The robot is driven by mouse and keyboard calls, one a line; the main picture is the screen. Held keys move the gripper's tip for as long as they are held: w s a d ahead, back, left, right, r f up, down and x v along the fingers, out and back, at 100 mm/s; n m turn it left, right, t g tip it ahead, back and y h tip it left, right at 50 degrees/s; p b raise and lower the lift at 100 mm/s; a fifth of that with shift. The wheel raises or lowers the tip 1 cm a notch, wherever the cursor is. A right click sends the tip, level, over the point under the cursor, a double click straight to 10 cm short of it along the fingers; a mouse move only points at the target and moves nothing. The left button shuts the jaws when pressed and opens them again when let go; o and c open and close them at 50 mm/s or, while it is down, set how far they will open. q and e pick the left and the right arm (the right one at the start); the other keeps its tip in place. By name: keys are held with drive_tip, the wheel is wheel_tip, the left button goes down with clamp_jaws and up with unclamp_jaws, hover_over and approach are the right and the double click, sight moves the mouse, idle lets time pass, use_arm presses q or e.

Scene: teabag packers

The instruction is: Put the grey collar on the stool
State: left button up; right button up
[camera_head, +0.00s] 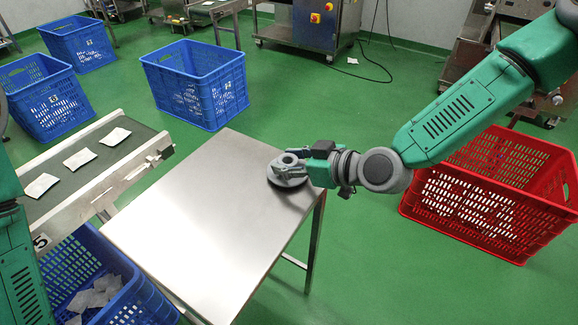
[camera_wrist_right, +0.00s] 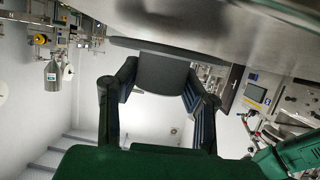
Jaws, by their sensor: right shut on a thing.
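The grey collar (camera_head: 287,174), a round flange with a raised hub, is at the far right corner of the steel-topped stool (camera_head: 190,225). My right gripper (camera_head: 302,162) reaches in from the right and is shut on the collar. In the right wrist view, the two fingers (camera_wrist_right: 160,82) grip the hub of the collar (camera_wrist_right: 158,68) from both sides. The flange lies close along the steel top (camera_wrist_right: 215,25); I cannot tell whether it touches. My left gripper is out of view; only part of my left arm shows at the left edge.
A conveyor (camera_head: 108,178) with several white teabags runs along the stool's left side. A blue crate (camera_head: 95,275) stands at front left, another blue crate (camera_head: 198,82) behind the stool, and a red crate (camera_head: 490,195) to the right. The rest of the stool top is bare.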

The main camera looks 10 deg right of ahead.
drive_tip(key=shift+a+f, duration=0.15)
drive_tip(key=shift+f, duration=0.35)
drive_tip(key=shift+w, duration=0.1)
drive_tip(key=shift+d, duration=0.5)
drive_tip(key=o, duration=1.2)
drive_tip(key=shift+d+f, duration=0.1)
drive_tip(key=shift+d, duration=0.2)
drive_tip(key=shift+a, duration=0.45)
drive_tip(key=shift+a+r, duration=0.1)
drive_tip(key=shift+r, duration=0.15)
use_arm(q)
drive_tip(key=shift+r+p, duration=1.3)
drive_tip(key=shift+p, duration=0.2)
use_arm(e)
drive_tip(key=shift+v, duration=6.05)
